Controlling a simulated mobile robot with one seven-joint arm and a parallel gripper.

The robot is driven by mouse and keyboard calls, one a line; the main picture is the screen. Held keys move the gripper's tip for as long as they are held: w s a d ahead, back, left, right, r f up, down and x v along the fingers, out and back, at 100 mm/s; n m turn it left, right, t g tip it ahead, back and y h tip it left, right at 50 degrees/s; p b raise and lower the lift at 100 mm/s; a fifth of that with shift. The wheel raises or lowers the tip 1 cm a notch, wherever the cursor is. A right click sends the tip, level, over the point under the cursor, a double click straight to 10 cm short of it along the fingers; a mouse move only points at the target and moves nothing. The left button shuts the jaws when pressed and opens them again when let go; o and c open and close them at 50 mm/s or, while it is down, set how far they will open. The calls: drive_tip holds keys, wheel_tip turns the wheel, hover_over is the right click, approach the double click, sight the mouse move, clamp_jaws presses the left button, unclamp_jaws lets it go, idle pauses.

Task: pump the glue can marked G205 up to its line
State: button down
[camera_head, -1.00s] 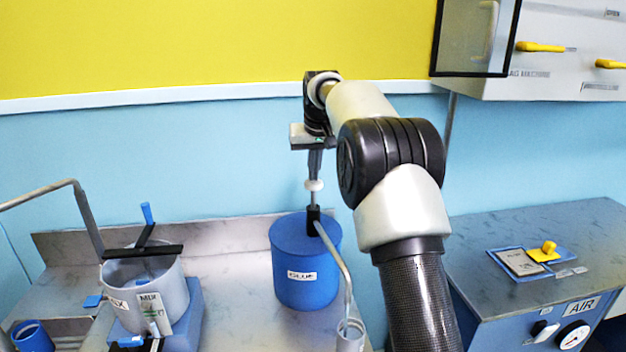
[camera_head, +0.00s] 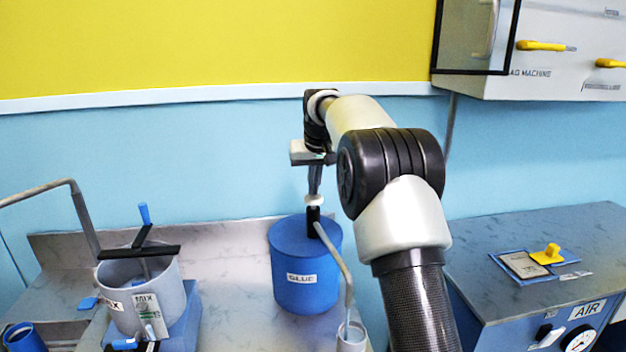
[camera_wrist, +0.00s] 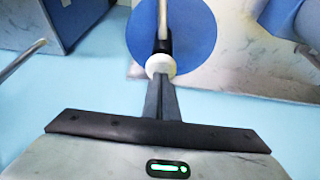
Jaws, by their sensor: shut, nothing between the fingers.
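The blue drum labelled GLUE (camera_head: 306,280) stands on the counter with a black pump collar (camera_head: 313,222) on its lid. A white pump knob (camera_head: 314,200) sits low, just above the collar. My gripper (camera_head: 315,190) is shut and empty, pointing down with its fingertips at the top of the knob. In the wrist view the fingertips (camera_wrist: 164,82) meet the white knob (camera_wrist: 160,65). A grey spout (camera_head: 338,262) curves from the collar down to a small grey can (camera_head: 351,338) at the bottom edge. The can's marking, line and glue level cannot be read.
At left a grey mixing pot (camera_head: 142,295) with a blue-tipped handle stands on a blue base. A blue cup (camera_head: 25,338) is at the lower left. An AIR cabinet (camera_head: 540,262) stands at right, with a white machine (camera_head: 560,60) above.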

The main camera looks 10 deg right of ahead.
drive_tip(key=shift+f, duration=0.1)
wheel_tip(320, 180, up, 4)
drive_tip(key=p, duration=0.4)
drive_tip(key=shift+r, duration=1.35)
